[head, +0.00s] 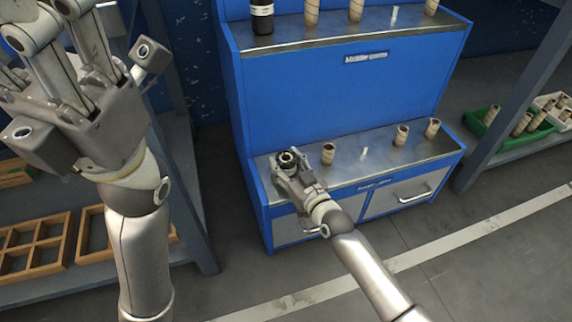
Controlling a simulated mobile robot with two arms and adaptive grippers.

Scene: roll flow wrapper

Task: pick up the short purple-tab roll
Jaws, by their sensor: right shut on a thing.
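My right gripper (288,164) is low over the left end of the lower steel shelf (345,172) of the blue station. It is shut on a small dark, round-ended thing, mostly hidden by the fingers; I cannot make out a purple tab. A pale roll (328,153) stands upright just right of it. More pale rolls stand further right, one (401,135) and another (433,128). No purple tab can be made out on any roll. My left gripper (55,50) is large at the upper left, its fingers spread and empty.
The upper shelf (330,33) holds a black bottle-like thing (262,17) and several pale rolls. A green bin (493,133) and a white bin (553,103) with rolls sit at the right. Wooden divided trays (38,243) lie on a rack at the left. The floor is clear.

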